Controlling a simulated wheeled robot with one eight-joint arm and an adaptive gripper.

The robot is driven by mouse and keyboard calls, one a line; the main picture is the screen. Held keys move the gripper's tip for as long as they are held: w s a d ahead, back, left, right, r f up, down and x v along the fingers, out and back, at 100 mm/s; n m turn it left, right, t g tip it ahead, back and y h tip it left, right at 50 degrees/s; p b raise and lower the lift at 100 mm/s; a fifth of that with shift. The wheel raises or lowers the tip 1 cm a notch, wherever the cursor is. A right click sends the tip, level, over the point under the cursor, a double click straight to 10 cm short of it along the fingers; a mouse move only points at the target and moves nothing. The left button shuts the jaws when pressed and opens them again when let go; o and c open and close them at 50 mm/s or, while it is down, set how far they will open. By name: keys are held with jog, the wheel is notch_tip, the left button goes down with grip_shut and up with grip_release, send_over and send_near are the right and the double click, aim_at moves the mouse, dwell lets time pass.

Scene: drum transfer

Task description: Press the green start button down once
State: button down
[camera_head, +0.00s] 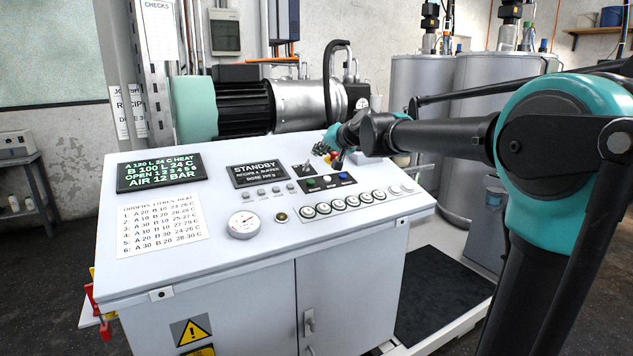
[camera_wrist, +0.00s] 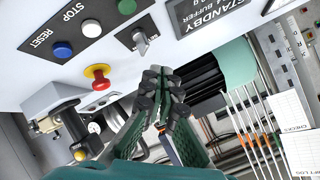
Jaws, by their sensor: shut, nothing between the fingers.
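The green start button (camera_head: 311,183) is at the left end of a dark button strip on the sloped console, beside a white STOP button (camera_head: 327,180) and a blue RESET button (camera_head: 344,176). In the wrist view the green button (camera_wrist: 127,5) is cut by the top edge, with the white button (camera_wrist: 91,29) and blue button (camera_wrist: 62,49) to its left. My gripper (camera_head: 321,150) is over the console's back edge, behind the strip. In the wrist view my gripper (camera_wrist: 160,73) is shut and empty, below the selector switch (camera_wrist: 142,42) and apart from the green button.
A red mushroom button (camera_wrist: 98,75) stands up left of my fingers in the wrist view. The display (camera_head: 258,173) reads STANDBY. A gauge (camera_head: 244,224) and a row of round dials (camera_head: 338,203) lie nearer the front. A motor (camera_head: 243,103) stands behind the console.

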jog(key=shift+w, duration=0.1)
dwell(0.3)
jog(key=shift+w+a+f, duration=0.25)
jog(key=shift+w+f, duration=0.1)
jog(key=shift+f, duration=1.05)
jog(key=shift+w+a+f, duration=0.3)
jog(key=shift+w+f, duration=0.1)
jog(key=shift+f, duration=0.95)
jog(key=shift+w+a+f, duration=0.25)
jog(key=shift+w+f, duration=0.1)
jog(key=shift+f, duration=1.05)
jog(key=shift+f, duration=0.15)
jog(key=shift+w+f, duration=0.15)
jog(key=shift+f, duration=0.1)
jog(key=shift+w+a+f, duration=0.1)
jog(key=shift+a+f, duration=0.05)
jog(key=shift+f, duration=0.25)
jog(key=shift+r, duration=0.1)
jog(key=shift+s+r, duration=0.25)
jog(key=shift+r, duration=0.45)
jog(key=shift+r, duration=0.1)
jog(key=shift+s+d+r, duration=0.2)
jog(key=shift+s+r, duration=0.05)
jog(key=shift+r, duration=0.5)
jog(key=shift+s+d+r, duration=0.2)
jog(key=shift+r, duration=0.6)
jog(key=shift+s+d+r, duration=0.2)
jog(key=shift+s+r, duration=0.05)
jog(key=shift+r, duration=0.5)
